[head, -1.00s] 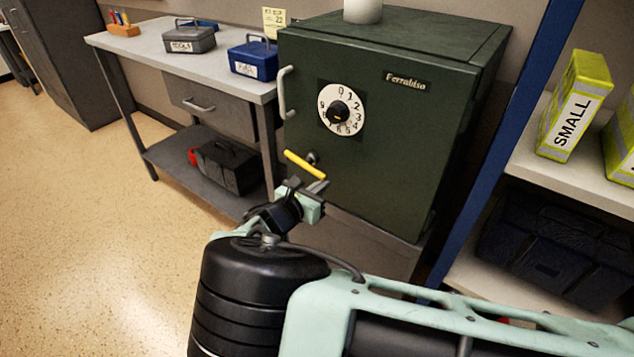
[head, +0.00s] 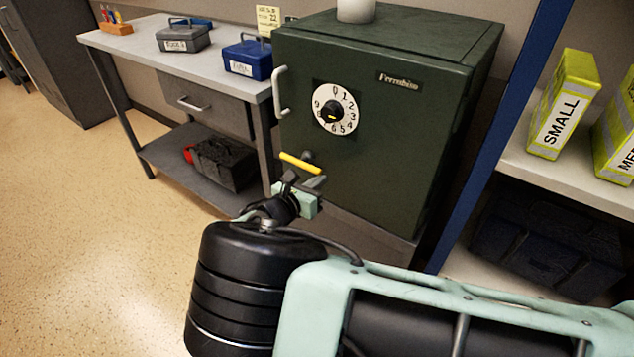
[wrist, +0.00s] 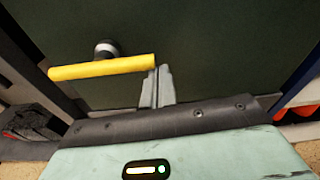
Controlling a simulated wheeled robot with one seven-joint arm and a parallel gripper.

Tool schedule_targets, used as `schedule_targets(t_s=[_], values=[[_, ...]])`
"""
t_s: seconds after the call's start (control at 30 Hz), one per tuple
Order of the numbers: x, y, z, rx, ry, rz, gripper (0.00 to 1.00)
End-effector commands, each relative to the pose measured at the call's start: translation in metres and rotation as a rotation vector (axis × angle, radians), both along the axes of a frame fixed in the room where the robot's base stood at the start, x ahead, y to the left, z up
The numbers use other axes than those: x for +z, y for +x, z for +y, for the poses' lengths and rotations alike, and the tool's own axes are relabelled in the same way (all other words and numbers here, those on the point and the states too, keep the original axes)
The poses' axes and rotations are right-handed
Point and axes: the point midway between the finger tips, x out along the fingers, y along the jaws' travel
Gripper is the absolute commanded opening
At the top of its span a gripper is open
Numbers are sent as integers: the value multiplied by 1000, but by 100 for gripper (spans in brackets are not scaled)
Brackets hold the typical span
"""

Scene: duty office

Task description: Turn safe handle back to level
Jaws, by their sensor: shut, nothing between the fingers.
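The dark green safe (head: 400,130) stands in the middle of the head view. It has a white numbered dial (head: 335,109) and a fixed grey pull bar at its left edge. Its yellow handle (head: 300,163) sits below the dial and tilts slightly down to the right in the head view. In the wrist view the yellow handle (wrist: 102,67) runs left from near my fingers, with its round hub behind it. My gripper (wrist: 157,86) is shut and empty. Its fingertips are just below the handle's right end, at or very near it; I cannot tell whether they touch.
A grey workbench (head: 130,37) with a blue cash box (head: 249,62) and a grey box (head: 183,38) stands left of the safe. A black toolbox (head: 225,163) lies on its lower shelf. A shelf with yellow boxes (head: 562,105) stands right, behind a blue post.

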Motion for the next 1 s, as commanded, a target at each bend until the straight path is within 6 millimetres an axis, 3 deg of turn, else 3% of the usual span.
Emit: schedule_targets(t_s=[0.17,0.33,0.4,0.7,1.0], values=[[-13,3,-5,-3,-1,1,0],[-47,10,-21,-9,-3,1,0],[-37,-3,-6,-2,3,0,0],[-28,-50,31,-4,1,0,0],[-25,-66,44,-7,0,0,0]])
